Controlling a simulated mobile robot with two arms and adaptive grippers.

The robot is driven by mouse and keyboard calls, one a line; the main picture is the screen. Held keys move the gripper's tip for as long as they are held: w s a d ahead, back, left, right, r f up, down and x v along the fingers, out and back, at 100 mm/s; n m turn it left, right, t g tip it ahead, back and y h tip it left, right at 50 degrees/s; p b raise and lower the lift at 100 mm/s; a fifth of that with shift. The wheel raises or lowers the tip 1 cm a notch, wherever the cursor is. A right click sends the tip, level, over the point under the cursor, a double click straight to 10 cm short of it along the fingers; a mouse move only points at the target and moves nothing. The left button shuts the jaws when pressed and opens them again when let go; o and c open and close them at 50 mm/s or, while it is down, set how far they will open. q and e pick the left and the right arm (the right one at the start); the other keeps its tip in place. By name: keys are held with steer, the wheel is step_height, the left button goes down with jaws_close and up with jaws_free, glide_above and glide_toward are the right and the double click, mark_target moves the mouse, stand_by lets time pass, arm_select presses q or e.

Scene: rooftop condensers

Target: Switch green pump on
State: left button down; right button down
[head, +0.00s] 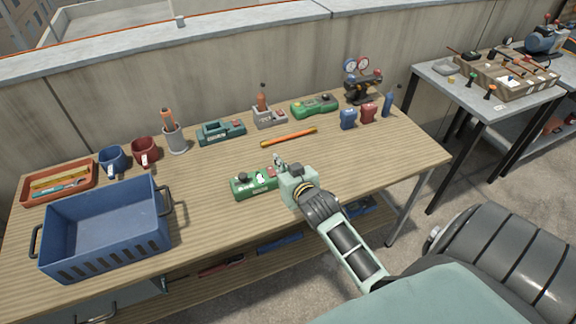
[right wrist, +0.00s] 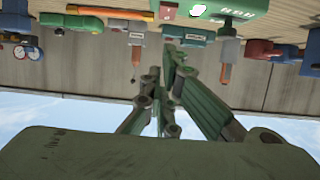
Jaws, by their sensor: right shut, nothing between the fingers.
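A green boxy device (head: 247,190) with a black knob and a white spot on top, seemingly the green pump, lies near the front middle of the wooden bench. My right gripper (head: 280,161) is shut and empty just at its right end, its fingers pointing away toward the back. It hides part of that end; I cannot tell whether it touches. In the upside-down right wrist view the green device (right wrist: 245,8) shows at the top edge, beyond the fingertips of my right gripper (right wrist: 174,50). The switch state is not clear. My left gripper is out of view.
A teal device (head: 221,132), a grey device (head: 270,118) and another green device (head: 314,106) stand behind. An orange bar (head: 289,137) lies before them. A blue crate (head: 105,245) fills the bench's left front. Gauges (head: 357,65) stand back right; the right front is clear.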

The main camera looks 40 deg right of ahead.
steer(key=s, duration=0.2)
steer(key=s+a, duration=0.1)
steer(key=s, duration=0.1)
steer(key=shift+r+b, duration=0.2)
steer(key=shift+b, duration=0.1)
